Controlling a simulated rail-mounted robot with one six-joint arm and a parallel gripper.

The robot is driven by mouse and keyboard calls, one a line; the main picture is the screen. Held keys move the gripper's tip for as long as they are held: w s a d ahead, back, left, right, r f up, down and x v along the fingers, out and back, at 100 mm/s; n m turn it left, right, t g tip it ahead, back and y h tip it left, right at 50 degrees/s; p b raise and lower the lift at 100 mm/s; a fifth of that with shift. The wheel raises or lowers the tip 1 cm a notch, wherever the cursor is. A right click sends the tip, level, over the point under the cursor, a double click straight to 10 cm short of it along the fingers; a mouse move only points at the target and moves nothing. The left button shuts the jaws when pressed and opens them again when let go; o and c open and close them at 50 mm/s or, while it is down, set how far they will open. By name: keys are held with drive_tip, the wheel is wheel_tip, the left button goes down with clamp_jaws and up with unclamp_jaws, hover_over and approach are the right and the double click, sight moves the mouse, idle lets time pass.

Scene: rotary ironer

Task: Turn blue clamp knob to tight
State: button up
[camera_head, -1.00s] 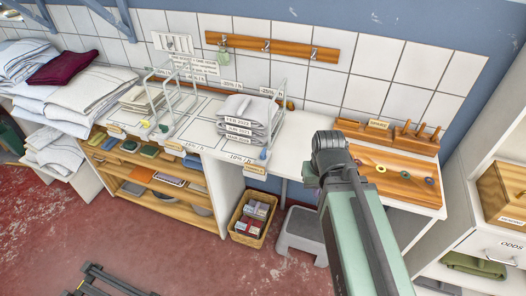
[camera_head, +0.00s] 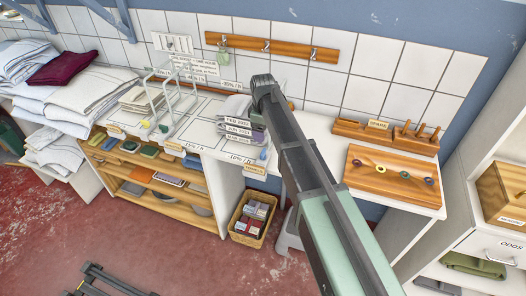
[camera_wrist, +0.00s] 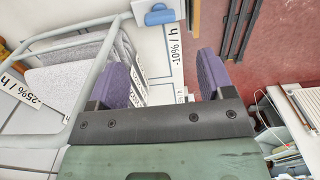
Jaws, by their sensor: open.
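The blue clamp knob (camera_head: 263,154) sits at the front edge of the white worktop, beside a "-10% / h" label. In the wrist view the blue knob (camera_wrist: 160,15) shows at the top, beyond the fingertips and roughly between them. My gripper (camera_wrist: 163,78) is open and empty, with its two purple-padded fingers spread apart. The label strip runs between the fingers.
The wire frame (camera_wrist: 60,38) stands close to the left finger in the wrist view. A wooden board with coloured rings (camera_head: 390,180) lies right of my arm. A basket (camera_head: 253,218) stands below.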

sight(263, 151)
wheel_tip(263, 151, down, 11)
drive_tip(key=b, duration=1)
drive_tip(key=shift+b, duration=0.4)
drive_tip(key=shift+r, duration=0.1)
drive_tip(key=shift+c, duration=0.4)
drive_tip(key=c, duration=0.8)
drive_tip(key=shift+c, duration=0.2)
